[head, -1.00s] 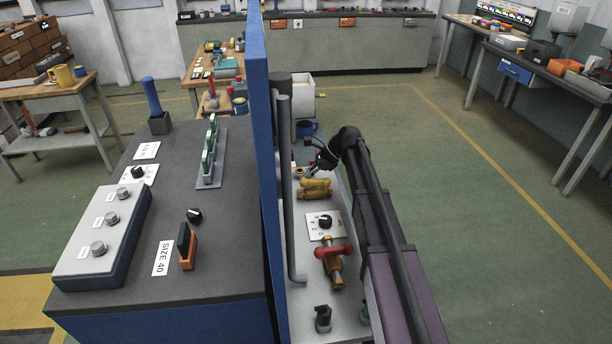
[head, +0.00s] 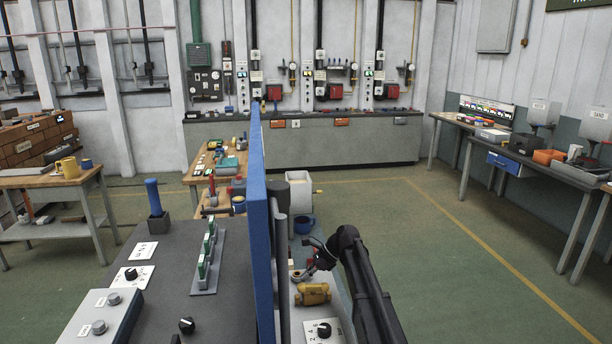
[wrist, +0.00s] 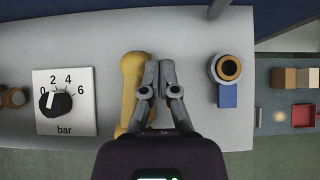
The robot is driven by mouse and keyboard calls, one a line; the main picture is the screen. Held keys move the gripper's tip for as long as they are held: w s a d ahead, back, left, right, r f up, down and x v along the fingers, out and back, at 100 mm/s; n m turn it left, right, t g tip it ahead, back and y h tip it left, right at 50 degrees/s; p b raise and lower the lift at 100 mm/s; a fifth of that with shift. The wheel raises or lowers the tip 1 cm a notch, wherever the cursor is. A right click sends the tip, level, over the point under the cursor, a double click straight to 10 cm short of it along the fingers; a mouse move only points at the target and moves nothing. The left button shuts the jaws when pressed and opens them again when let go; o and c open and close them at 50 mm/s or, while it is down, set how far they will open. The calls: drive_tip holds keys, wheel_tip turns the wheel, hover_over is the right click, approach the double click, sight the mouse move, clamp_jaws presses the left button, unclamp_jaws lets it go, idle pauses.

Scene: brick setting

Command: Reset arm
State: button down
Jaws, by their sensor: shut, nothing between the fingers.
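My gripper (wrist: 159,75) is shut and empty in the wrist view, with its fingertips together. It is over the pale bench top (wrist: 200,50), just right of a yellow fitting (wrist: 131,80); I cannot tell whether it touches it. In the head view my gripper (head: 308,272) is at the end of my dark arm, above and beside the yellow fitting (head: 313,294), its fingers small and partly hidden.
A dial marked bar (wrist: 64,102) is left of the fitting. A round fitting with a blue base (wrist: 227,70) is to the right. A tall blue panel (head: 258,220) stands left of my arm. The green floor (head: 450,270) at right is open.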

wheel_tip(320, 180, up, 8)
drive_tip(key=p, duration=0.6)
drive_tip(key=shift+f+p, duration=0.25)
drive_tip(key=shift+p, duration=0.05)
drive_tip(key=shift+r, duration=0.1)
drive_tip(key=shift+r+p, duration=0.35)
drive_tip(key=shift+p, duration=0.15)
